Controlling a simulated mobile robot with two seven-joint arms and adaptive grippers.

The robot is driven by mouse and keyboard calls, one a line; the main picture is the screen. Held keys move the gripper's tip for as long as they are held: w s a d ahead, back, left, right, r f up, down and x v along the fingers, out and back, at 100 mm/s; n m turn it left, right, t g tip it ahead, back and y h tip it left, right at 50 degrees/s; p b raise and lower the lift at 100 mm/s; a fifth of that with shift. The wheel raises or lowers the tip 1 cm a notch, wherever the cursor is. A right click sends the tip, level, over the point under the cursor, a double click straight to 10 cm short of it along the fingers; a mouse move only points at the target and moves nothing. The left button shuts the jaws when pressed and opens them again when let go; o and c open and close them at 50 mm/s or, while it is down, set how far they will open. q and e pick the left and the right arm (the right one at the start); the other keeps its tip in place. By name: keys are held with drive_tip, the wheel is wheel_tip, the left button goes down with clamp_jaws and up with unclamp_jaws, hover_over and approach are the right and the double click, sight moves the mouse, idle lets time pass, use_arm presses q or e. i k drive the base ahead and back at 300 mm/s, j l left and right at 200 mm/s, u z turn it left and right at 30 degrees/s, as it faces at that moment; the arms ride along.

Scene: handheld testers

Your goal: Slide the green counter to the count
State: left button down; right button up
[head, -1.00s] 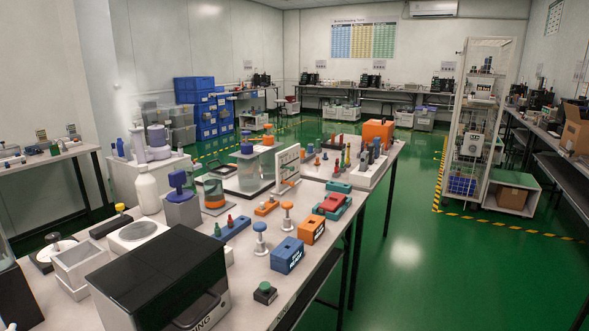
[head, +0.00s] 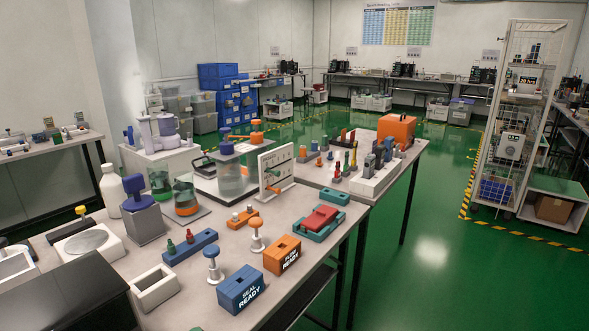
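Neither of my grippers is in view.
Blue (head: 240,290) and orange (head: 281,256) READY boxes, two knobbed pegs and a red-and-teal block (head: 320,222) stand in front of the panel. A white open box (head: 155,289) and a black box (head: 75,300) are nearer. Green floor is open at right.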

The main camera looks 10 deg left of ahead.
sight(277, 173)
drive_tip(key=i+l, duration=0.3)
drive_tip(key=l, duration=0.15)
drive_tip(key=i+l+u, duration=0.1)
drive_tip(key=i+l, duration=0.25)
